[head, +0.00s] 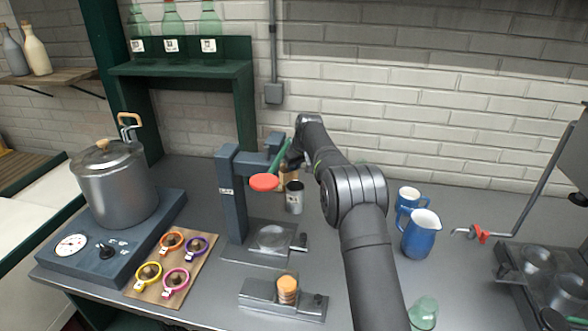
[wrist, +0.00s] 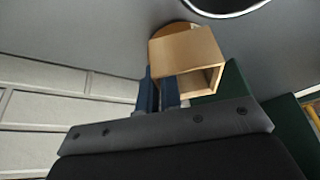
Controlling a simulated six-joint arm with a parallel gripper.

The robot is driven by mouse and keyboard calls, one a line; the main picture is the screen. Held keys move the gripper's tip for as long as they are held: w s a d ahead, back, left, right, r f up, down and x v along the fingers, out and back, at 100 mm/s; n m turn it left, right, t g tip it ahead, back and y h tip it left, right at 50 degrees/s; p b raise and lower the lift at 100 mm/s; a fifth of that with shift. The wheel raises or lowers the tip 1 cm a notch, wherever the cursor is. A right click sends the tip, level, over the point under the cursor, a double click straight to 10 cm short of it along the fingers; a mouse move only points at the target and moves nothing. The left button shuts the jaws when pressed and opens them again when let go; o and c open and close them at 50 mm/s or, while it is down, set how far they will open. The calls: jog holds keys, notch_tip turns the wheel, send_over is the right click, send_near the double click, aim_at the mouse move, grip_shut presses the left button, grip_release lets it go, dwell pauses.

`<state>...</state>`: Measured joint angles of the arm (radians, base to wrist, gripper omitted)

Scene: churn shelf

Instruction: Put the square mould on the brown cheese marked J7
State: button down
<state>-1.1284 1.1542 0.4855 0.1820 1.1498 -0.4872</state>
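The square mould (wrist: 182,52) is a light tan, open-sided box in the wrist view, at the tips of my gripper (wrist: 160,88). The two dark blue fingers are close together against its near edge and appear to pinch it. A brown round thing (wrist: 170,28) shows just behind the mould. It may be the brown cheese, but no J7 mark is legible, and I cannot tell if the two touch. In the head view my gripper (head: 285,165) is behind the press, largely hidden, with a small tan patch (head: 283,181) below it.
A metal can (head: 294,198) stands close by my gripper. The grey press (head: 232,195) with its red disc is in front. A pot on a hotplate and a board (head: 172,268) of coloured rings are left. Blue jugs (head: 421,234) stand right; orange discs (head: 287,289) lie in front.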

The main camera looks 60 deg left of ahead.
jog(key=c, duration=2.1)
grip_release()
jog(key=shift+f, duration=0.15)
jog(key=o, duration=0.5)
jog(key=shift+r, duration=0.45)
jog(key=v, duration=1.1)
jog(key=shift+d+r, duration=0.15)
jog(key=shift+r, duration=0.1)
